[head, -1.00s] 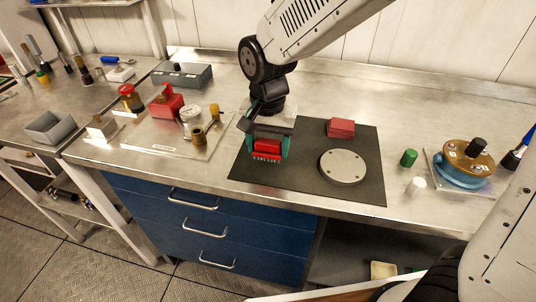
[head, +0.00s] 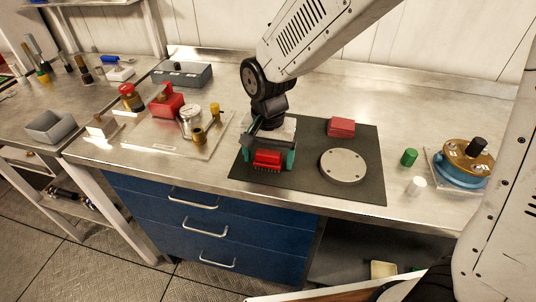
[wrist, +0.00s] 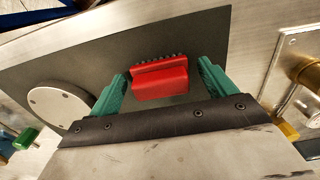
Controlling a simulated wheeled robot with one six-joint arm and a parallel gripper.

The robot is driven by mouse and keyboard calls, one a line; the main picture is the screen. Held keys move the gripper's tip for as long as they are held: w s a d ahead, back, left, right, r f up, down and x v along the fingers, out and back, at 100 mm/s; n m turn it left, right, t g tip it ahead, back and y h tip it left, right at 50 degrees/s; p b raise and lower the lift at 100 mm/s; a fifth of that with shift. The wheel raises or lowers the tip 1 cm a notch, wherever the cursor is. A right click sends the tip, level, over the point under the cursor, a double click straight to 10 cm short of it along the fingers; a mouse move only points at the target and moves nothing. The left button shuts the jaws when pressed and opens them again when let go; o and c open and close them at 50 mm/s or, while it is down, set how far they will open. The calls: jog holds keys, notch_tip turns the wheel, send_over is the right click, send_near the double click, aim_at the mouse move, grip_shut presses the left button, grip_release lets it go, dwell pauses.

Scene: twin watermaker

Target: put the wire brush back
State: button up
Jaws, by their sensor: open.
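The wire brush, a red block with dark bristles (head: 267,158), is at the front left of the dark mat (head: 308,187). Its bristle edge faces the front of the bench. My gripper (head: 268,157) is open around the brush. Whether the brush rests fully on the mat is hard to tell.
On the mat are a red block (head: 341,127) and a grey round plate (head: 343,167). Green (head: 409,157) and white (head: 416,186) small cylinders and a blue-brass housing (head: 465,165) stand to the right. A tray (head: 160,149) with several parts is left. The mat's front middle is clear.

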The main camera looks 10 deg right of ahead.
aim_at(268, 152)
notch_tip(268, 152, up, 12)
jog(key=s+d+r+n, duration=0.1)
jog(key=s+d+r, duration=0.1)
jog(key=s+d, duration=0.3)
jog(key=s+d+r+n, duration=0.1)
jog(key=s+d+r, duration=0.2)
jog(key=d, duration=0.5)
jog(key=s+d+f+n+t, duration=0.1)
jog(key=s+d+n, duration=0.1)
jog(key=s+d, duration=0.5)
jog(key=s, duration=0.4)
jog(key=shift+s+d+f, duration=0.2)
jog(key=shift+s+d, duration=0.1)
jog(key=shift+d, duration=0.1)
